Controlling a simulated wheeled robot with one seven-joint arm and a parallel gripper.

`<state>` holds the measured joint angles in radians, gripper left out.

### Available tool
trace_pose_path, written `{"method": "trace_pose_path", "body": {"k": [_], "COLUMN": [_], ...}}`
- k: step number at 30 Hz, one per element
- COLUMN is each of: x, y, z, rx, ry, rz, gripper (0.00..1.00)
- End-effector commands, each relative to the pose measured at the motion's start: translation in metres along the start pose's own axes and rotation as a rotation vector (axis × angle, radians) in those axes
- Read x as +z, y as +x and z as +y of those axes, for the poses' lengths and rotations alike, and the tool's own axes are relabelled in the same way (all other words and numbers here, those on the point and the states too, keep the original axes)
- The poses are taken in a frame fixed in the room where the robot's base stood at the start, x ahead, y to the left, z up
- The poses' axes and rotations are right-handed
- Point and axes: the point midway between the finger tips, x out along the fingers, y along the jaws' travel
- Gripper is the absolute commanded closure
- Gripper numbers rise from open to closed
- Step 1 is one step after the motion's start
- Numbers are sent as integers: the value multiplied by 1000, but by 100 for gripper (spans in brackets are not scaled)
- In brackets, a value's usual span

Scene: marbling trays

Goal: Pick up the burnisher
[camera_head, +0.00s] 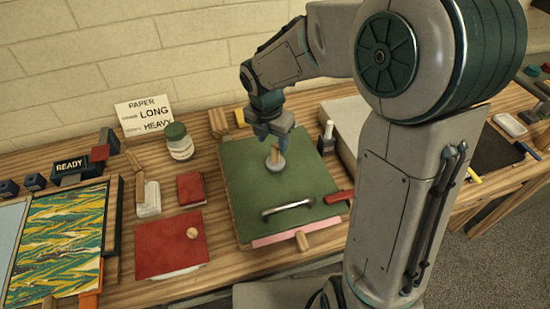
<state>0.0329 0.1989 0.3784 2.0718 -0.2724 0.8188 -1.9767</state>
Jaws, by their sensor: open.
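A small upright tool with a wooden grip and a pale round base (275,164) stands on the green board (240,190); it looks like the burnisher. My gripper (272,141) points down just above and around the top of its wooden grip. Its jaws are open. From this view I cannot tell whether a finger touches the grip. The upper end of the grip is partly hidden by the gripper.
A metal bar handle (288,205) lies across the green board's front part. A red folder (170,245) lies at front left.

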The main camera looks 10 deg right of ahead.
Motion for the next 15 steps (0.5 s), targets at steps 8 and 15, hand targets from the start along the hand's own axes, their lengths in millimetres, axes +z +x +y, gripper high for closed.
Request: {"method": "trace_pose_path", "body": {"k": [8, 15], "x": [-1, 0], "y": [39, 50], "z": [-6, -6], "rx": [-3, -1], "ry": [-1, 0], "rz": [3, 0], "gripper": [51, 51]}}
